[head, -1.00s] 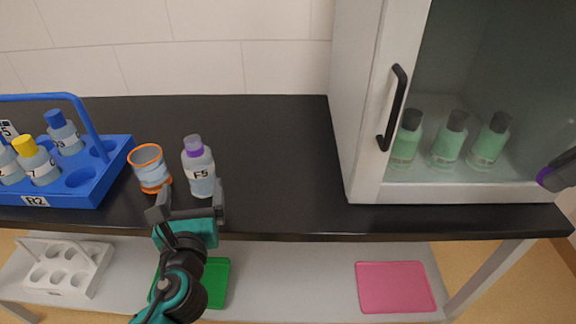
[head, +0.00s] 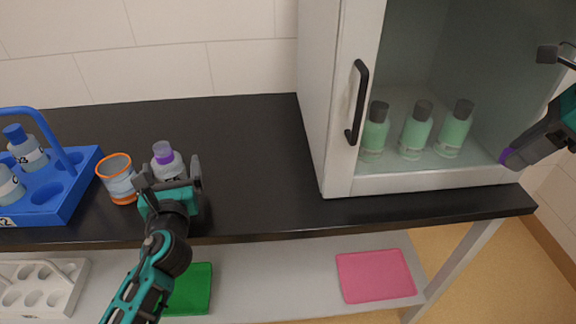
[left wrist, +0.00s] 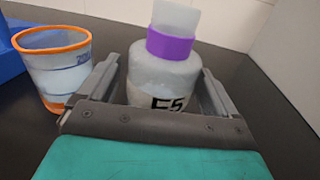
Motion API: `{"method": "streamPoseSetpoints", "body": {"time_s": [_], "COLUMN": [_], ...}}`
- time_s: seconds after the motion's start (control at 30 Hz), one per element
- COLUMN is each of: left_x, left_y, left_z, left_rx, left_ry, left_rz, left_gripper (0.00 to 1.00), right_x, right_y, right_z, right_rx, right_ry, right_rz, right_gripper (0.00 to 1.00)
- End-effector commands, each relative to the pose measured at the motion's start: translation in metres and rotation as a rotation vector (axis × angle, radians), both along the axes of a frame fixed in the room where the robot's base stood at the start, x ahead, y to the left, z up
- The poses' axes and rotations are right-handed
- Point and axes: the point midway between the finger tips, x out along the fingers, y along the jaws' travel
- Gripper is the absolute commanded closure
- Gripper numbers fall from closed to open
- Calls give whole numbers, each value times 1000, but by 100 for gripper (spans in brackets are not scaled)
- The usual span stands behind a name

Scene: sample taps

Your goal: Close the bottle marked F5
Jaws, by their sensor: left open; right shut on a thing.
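The bottle marked F5 (head: 167,163) stands upright on the black bench, with a purple ring and a pale neck above it. In the left wrist view the bottle (left wrist: 165,75) stands between the fingers of my left gripper (left wrist: 165,90). This gripper (head: 167,178) is open, one finger on each side, with gaps showing. My right gripper (head: 518,148) is at the right edge, in front of the cabinet, shut on a small purple thing (head: 506,157) that looks like a cap. Most of the held thing is hidden.
An orange-rimmed beaker (head: 118,180) stands close left of the bottle. A blue rack (head: 75,185) with bottles is further left. A white cabinet (head: 318,110) with several green bottles stands right. The bench between is clear. A lower shelf holds green (head: 190,290) and pink (head: 375,276) mats.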

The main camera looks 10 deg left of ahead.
Motion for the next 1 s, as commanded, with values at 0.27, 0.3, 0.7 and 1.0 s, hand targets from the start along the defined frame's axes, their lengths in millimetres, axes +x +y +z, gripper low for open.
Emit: {"method": "streamPoseSetpoints", "body": {"time_s": [0.27, 0.3, 0.7, 1.0], "left_x": [10, 9, 9, 9], "left_y": [5, 5, 4, 4], "left_z": [0, 0, 0, 0], "left_rx": [1, 1, 1, 1], "left_ry": [0, 0, 0, 0], "left_rz": [0, 0, 0, 0], "left_gripper": [8, 8, 31, 60], "right_x": [0, 0, 0, 0], "right_y": [0, 0, 0, 0], "right_z": [0, 0, 0, 0], "right_rx": [0, 0, 0, 0], "right_ry": [0, 0, 0, 0], "right_rz": [0, 0, 0, 0], "right_gripper": [89, 89, 89, 89]}}
